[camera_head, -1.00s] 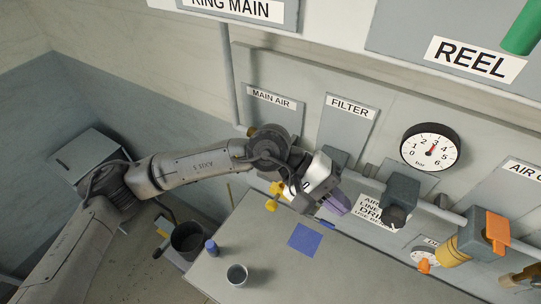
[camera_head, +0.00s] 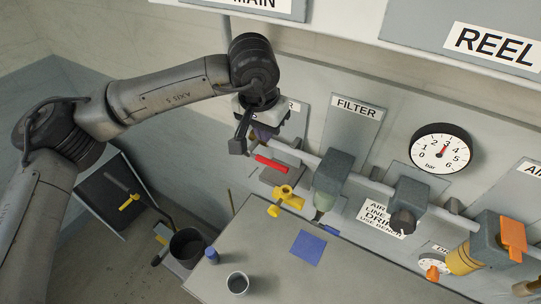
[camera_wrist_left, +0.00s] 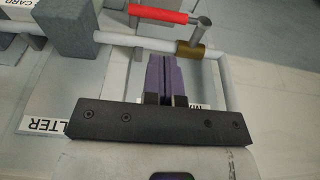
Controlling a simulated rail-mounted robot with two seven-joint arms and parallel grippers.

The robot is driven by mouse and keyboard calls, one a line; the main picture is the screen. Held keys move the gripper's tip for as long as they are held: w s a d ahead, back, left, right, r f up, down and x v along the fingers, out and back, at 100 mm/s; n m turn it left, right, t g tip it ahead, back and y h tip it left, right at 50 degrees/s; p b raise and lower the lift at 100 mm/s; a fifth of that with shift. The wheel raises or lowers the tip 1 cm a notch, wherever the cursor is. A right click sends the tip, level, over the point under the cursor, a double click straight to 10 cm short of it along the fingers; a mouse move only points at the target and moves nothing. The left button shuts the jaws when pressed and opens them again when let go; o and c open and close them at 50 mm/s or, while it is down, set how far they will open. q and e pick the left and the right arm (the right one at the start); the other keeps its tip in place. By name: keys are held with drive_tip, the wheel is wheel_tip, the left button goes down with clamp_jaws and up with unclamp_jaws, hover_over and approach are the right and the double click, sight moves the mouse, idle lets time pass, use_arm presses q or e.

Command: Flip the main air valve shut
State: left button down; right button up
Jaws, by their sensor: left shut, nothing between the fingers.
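The main air valve's red lever handle (camera_head: 271,163) shows just below my left gripper in the head view. In the left wrist view the red handle (camera_wrist_left: 158,13) runs roughly along the pale pipe, joined by a grey stem to a brass body (camera_wrist_left: 190,51). My left gripper (camera_head: 262,137) is shut and empty, in front of the MAIN AIR placard, which it mostly covers. Its purple fingers (camera_wrist_left: 163,68) end close to the pipe, left of the brass body in the wrist view. I cannot tell whether they touch anything. My right gripper is out of view.
The FILTER unit (camera_head: 332,175) and a regulator block (camera_head: 408,200) sit along the pipe to the right. Yellow fittings (camera_head: 283,196) are below the handle. The bench (camera_head: 262,215) holds a cup (camera_head: 237,283), a blue-capped bottle (camera_head: 211,255) and a blue square (camera_head: 308,247).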

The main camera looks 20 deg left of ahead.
sight(271, 162)
use_arm(q)
drive_tip(key=f+p, duration=0.1)
drive_tip(key=f, duration=0.1)
drive_tip(key=w+f+p, duration=0.1)
drive_tip(key=f, duration=0.5)
drive_tip(key=shift+w+d+f+p, duration=0.15)
drive_tip(key=shift+w+p, duration=0.15)
drive_tip(key=shift+p, duration=0.1)
drive_tip(key=shift+w+f, duration=0.15)
drive_tip(key=shift+f, duration=0.65)
